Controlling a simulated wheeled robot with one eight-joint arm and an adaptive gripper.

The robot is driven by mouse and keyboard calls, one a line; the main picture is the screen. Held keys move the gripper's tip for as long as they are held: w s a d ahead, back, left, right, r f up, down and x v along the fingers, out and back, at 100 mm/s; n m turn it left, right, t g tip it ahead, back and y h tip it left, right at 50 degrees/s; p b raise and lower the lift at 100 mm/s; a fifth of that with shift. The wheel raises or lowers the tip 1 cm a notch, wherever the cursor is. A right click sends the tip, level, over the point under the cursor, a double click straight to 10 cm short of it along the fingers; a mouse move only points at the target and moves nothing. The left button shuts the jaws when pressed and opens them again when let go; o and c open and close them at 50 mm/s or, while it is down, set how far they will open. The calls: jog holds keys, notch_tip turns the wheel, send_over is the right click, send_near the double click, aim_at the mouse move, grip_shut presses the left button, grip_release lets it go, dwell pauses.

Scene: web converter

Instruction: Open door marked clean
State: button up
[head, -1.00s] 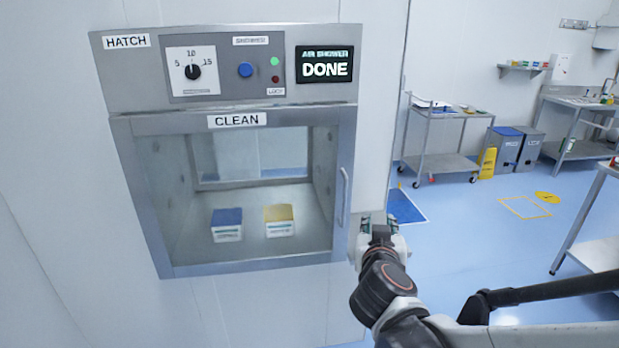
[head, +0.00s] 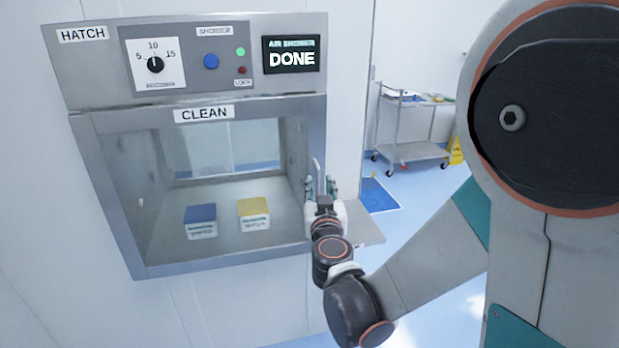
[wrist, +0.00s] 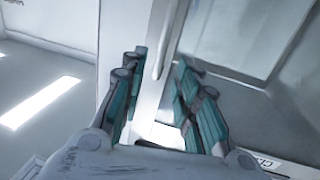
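The hatch door (head: 102,190) under the CLEAN label (head: 204,113) has a metal frame and a clear window, and looks shut. Its upright bar handle (head: 317,170) is on the right side. My gripper (head: 318,186) is at the lower part of this handle, with a finger on each side. In the wrist view my gripper (wrist: 157,90) is open, and the handle (wrist: 160,45) lies between the teal finger pads with gaps showing.
A blue-topped box (head: 201,222) and a yellow-topped box (head: 254,214) stand inside. The panel above has a dial (head: 155,65), a blue button (head: 211,62), a lit green lamp and a DONE display (head: 291,59). A cart (head: 412,125) stands behind right.

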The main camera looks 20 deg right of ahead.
aim_at(318, 178)
jog(key=x, duration=0.6)
jog(key=shift+w+d+b, duration=0.1)
jog(key=shift+b, duration=0.3)
grip_shut()
